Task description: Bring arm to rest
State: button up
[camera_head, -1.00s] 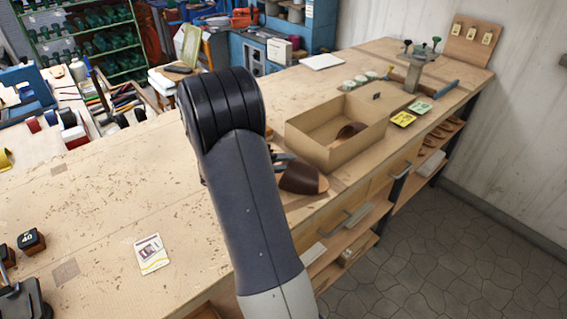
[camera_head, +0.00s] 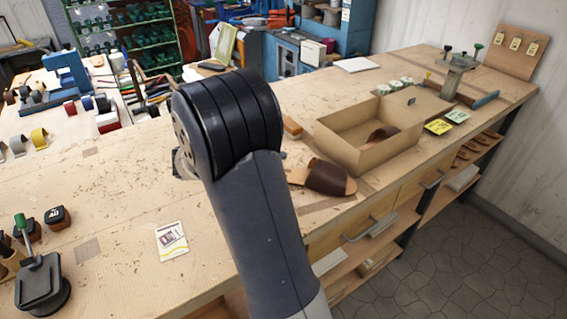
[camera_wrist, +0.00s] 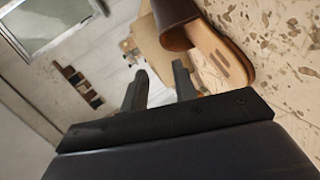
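My arm rises in front of the workbench (camera_head: 130,215) in the head view and hides much of its middle. My gripper is hidden behind the arm there. In the wrist view my gripper (camera_wrist: 158,85) shows two dark fingers standing apart with nothing between them. A brown sandal (camera_head: 325,177) lies on the bench just right of my arm. It also shows in the wrist view (camera_wrist: 205,40), beyond and to the right of the fingers, apart from them.
An open cardboard box (camera_head: 345,155) with a sandal inside stands behind the loose sandal. Yellow and green cards (camera_head: 438,127) lie right of it. A printed card (camera_head: 171,241) lies left of my arm. A stamp tool (camera_head: 42,278) stands at the lower left. Bare bench lies between.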

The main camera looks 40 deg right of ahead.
dwell(0.3)
jog(key=p, duration=0.4)
send_near(312, 161)
jog(key=s+d, duration=0.2)
jog(key=d, duration=0.1)
jog(key=s+d, duration=0.3)
jog(key=shift+d+r, duration=0.1)
jog(key=shift+r, duration=0.1)
jog(key=shift+d+f+b, duration=0.15)
jog(key=shift+f+b, duration=0.05)
jog(key=shift+b, duration=0.25)
jog(key=shift+r, duration=0.65)
